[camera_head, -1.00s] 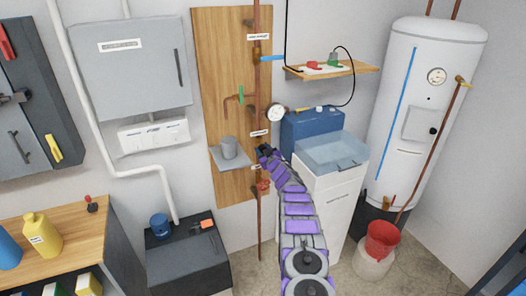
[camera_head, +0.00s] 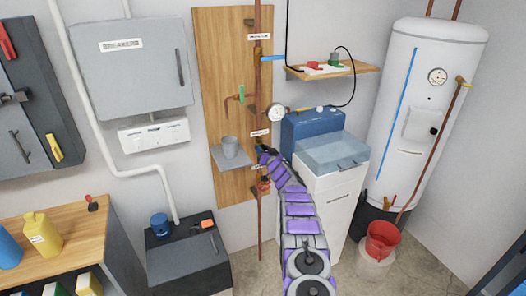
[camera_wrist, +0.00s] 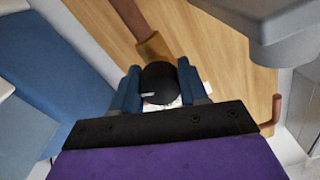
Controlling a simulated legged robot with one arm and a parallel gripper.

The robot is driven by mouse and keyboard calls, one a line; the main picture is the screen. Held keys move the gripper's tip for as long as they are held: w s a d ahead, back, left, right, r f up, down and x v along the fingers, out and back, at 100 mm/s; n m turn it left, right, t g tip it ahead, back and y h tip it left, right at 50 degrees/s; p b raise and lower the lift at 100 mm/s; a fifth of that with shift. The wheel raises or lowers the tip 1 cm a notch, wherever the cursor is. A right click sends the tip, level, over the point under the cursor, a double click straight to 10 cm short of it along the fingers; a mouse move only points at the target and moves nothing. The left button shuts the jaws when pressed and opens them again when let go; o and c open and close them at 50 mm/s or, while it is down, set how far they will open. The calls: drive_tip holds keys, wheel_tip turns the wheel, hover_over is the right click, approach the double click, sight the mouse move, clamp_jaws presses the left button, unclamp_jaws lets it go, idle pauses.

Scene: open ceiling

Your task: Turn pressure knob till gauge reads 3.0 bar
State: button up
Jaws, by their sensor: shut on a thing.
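The black pressure knob (camera_wrist: 158,84) with a white pointer mark sits between the blue fingers of my gripper (camera_wrist: 158,92) in the wrist view. The fingers are shut on its sides. The white mark points to the left in that view. In the head view my gripper (camera_head: 264,149) is at the copper pipe on the wooden board, and the knob is hidden there. The round white pressure gauge (camera_head: 277,112) is just above and right of my gripper. Its needle is too small to read. A brass fitting (camera_wrist: 152,47) and pipe lie behind the knob.
A grey shelf (camera_head: 222,163) with a grey cup (camera_head: 230,146) is left of my gripper. A blue box (camera_head: 302,128) and a white unit with a clear blue basin (camera_head: 350,160) stand close on the right. A red valve (camera_head: 263,187) is below.

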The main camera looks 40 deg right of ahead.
drive_tip(key=shift+s+d+f, duration=0.15)
drive_tip(key=shift+f, duration=0.05)
drive_tip(key=o, duration=0.8)
drive_tip(key=shift+o, duration=1.2)
drive_tip(key=shift+r, duration=0.1)
drive_tip(key=p+v, duration=0.4)
drive_tip(key=v, duration=1.3)
